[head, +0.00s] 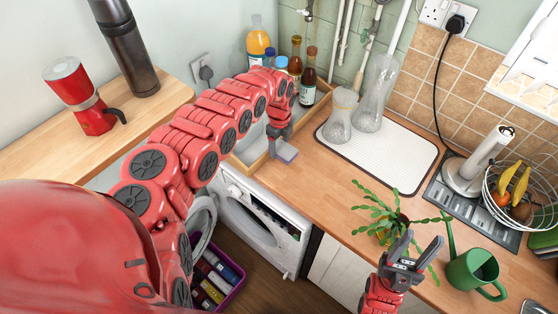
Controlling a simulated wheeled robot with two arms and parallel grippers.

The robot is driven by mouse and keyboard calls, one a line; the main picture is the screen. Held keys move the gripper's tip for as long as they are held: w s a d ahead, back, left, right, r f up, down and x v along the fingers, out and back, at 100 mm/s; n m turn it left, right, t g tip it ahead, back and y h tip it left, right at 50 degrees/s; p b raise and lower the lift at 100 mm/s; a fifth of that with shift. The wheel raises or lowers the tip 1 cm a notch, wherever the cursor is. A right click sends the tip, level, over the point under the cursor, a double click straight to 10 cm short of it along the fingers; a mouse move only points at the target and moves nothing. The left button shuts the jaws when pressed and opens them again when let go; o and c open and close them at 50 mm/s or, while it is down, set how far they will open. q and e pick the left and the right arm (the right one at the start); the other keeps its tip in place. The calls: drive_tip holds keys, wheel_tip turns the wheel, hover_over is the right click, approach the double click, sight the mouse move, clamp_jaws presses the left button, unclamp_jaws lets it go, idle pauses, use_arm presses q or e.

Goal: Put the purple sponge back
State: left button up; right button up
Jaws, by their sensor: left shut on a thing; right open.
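The purple sponge (287,154) is a small light-purple block. My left gripper (280,140) is shut on it, fingers pointing down, at the front right part of a wooden tray (249,156). I cannot tell whether the sponge touches the tray or hangs just above it. My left arm crosses the view and hides part of the tray. My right gripper (414,247) is open and empty near the counter's front edge, beside a potted plant (381,212).
Several bottles (308,75) stand in the tray. A green watering can (475,273) and a fruit basket (520,190) are at right. An open washing machine (263,224) is below. The counter between tray and plant is clear.

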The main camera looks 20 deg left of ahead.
sight(279, 155)
use_arm(q)
wheel_tip(279, 155, down, 4)
drive_tip(key=b, duration=0.3)
drive_tip(key=shift+f, duration=0.45)
drive_tip(key=shift+r, duration=0.1)
drive_tip(key=o, duration=1.3)
